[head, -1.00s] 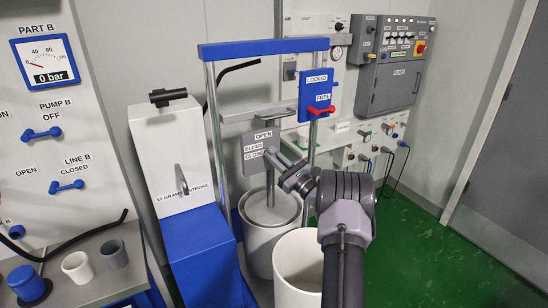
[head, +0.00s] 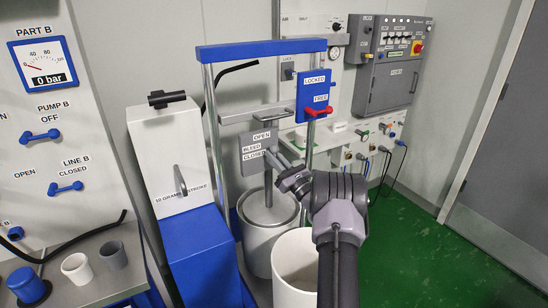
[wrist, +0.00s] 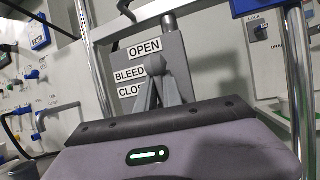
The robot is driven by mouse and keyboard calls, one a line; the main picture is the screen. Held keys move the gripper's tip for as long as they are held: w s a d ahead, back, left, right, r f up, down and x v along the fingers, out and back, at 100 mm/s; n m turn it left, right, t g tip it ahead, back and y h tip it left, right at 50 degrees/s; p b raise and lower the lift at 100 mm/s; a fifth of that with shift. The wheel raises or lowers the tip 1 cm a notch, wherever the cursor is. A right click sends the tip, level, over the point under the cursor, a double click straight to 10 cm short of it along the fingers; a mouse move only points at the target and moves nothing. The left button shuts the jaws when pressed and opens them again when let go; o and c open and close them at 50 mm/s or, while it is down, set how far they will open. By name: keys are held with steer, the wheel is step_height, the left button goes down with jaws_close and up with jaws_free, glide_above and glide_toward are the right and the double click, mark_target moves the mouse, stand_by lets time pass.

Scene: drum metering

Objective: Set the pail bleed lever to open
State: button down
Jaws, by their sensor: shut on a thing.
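The bleed plate (head: 254,156) is a grey panel on the pail pump's post, labelled OPEN, BLEED and CLOSED. It also shows in the wrist view (wrist: 180,72). My gripper (head: 271,155) reaches it from the lower right. In the wrist view my gripper (wrist: 156,77) is shut on the small grey bleed lever (wrist: 155,63), whose rounded end shows at the fingertips, just below OPEN and beside BLEED. My fingers cover part of CLOSED and most of the lever, so its exact angle is hard to tell. The pail (head: 268,245) stands below the plate.
A blue-topped frame (head: 262,49) with metal posts surrounds the pump. A blue LOCKED/FREE plate with a red lever (head: 318,111) hangs close above my wrist. A white open drum (head: 297,262) stands below my arm. Green floor (head: 430,250) is clear at right.

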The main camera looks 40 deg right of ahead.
steer(key=c, duration=1.5)
jaws_free()
steer(key=shift+s, duration=0.1)
steer(key=p+v, duration=0.2)
steer(key=v, duration=1.5)
steer(key=shift+s, duration=0.2)
